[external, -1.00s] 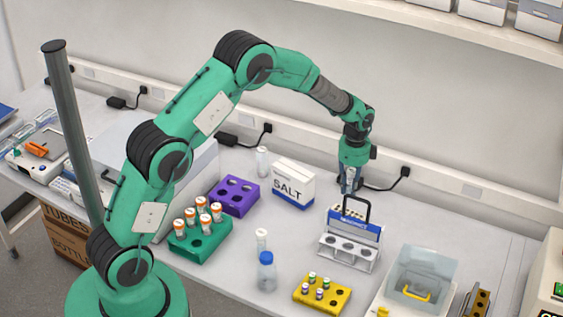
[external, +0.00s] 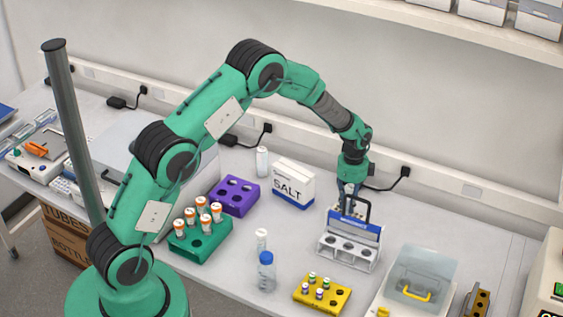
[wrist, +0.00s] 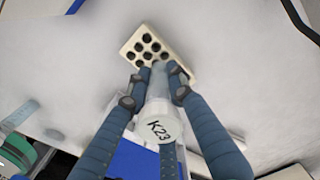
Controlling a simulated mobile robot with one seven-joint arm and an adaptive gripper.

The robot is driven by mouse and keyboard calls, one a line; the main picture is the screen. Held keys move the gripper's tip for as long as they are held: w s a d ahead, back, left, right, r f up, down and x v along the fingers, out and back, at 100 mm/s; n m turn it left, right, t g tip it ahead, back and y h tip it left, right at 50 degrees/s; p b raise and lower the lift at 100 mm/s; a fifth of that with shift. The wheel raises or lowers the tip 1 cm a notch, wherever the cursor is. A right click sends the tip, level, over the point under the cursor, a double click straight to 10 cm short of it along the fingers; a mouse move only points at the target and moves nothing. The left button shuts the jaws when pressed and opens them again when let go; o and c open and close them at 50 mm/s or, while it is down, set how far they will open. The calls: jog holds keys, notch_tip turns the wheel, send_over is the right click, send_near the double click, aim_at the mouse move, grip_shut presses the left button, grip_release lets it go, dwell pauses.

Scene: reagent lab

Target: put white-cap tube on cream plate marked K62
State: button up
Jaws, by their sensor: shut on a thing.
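In the wrist view my gripper (wrist: 158,74) is shut on a white-cap tube (wrist: 160,125); its cap reads K23. The tube points down towards a cream plate (wrist: 183,63) with several dark holes. The tube's lower end is hidden between the fingers, so I cannot tell whether it touches the plate. No K62 mark is legible. In the external view my gripper (external: 348,205) is low behind the white carrier with a blue band, which hides most of the plate.
A salt box (external: 292,185) is to the left. A yellow rack (external: 322,294), a blue-capped bottle (external: 266,272) and a clear bin (external: 420,277) stand nearer the front.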

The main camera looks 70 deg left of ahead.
aim_at(351, 187)
jog(key=shift+f, duration=0.35)
jog(key=shift+f, duration=0.15)
jog(key=o, duration=0.8)
notch_tip(351, 187, up, 12)
jog(key=shift+r, duration=0.2)
dwell(0.7)
